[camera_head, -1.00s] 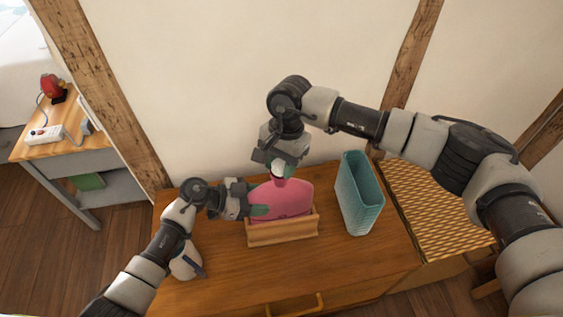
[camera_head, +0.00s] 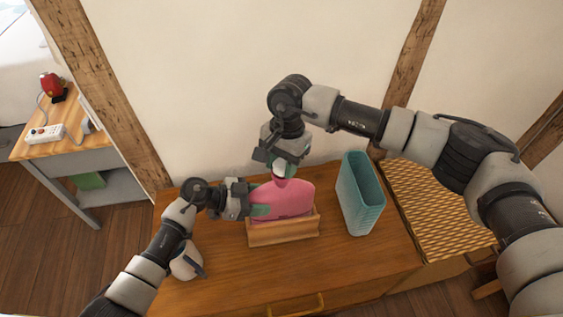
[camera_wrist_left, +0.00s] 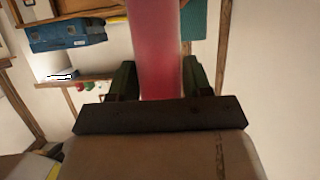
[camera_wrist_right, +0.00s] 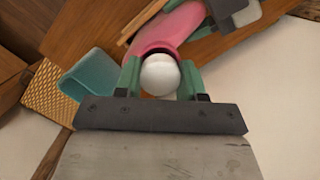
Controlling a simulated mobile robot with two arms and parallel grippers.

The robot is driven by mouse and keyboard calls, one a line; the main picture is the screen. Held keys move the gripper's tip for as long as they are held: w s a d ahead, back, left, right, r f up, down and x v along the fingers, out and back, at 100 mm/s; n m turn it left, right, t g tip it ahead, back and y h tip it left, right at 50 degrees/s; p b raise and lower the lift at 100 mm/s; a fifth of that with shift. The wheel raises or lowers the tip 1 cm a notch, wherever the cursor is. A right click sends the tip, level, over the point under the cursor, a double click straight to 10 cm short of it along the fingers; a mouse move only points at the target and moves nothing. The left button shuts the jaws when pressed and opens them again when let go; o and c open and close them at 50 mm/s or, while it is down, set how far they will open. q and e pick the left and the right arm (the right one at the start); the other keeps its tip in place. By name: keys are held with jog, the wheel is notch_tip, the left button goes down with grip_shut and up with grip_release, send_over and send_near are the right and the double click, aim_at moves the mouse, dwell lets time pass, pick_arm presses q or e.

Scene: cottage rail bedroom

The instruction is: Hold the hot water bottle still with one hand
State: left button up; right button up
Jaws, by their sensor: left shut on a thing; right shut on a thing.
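The pink hot water bottle (camera_head: 290,199) stands upright in a wooden holder (camera_head: 283,231) on the dresser top. My left gripper (camera_head: 258,202) is shut on the bottle's left side; in the left wrist view the pink body (camera_wrist_left: 157,50) sits between its fingers. My right gripper (camera_head: 279,169) comes from above and is shut on the white stopper at the bottle's neck. In the right wrist view the round white stopper (camera_wrist_right: 160,75) sits between the green fingertips, with the pink bottle (camera_wrist_right: 172,32) beyond it.
A teal ribbed bin (camera_head: 360,197) stands right of the holder. A white jug (camera_head: 186,262) with a dark handle is partly behind my left arm. A woven-topped chest (camera_head: 425,210) is at right. The wall is close behind; the dresser's front (camera_head: 370,270) is clear.

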jog(key=shift+r, duration=0.25)
dwell(0.4)
jog(key=shift+s+d+f, duration=0.1)
jog(key=shift+d+f, duration=0.1)
jog(key=shift+f, duration=0.65)
dwell(0.5)
jog(key=o, duration=0.6)
jog(key=shift+c, duration=0.2)
jog(key=shift+o, duration=2.2)
jog(key=shift+r, duration=0.2)
notch_tip(320, 180, up, 13)
jog(key=n+t, duration=0.1)
jog(key=n, duration=1.3)
jog(key=shift+n+t+h, duration=0.3)
jog(key=shift+h, duration=0.1)
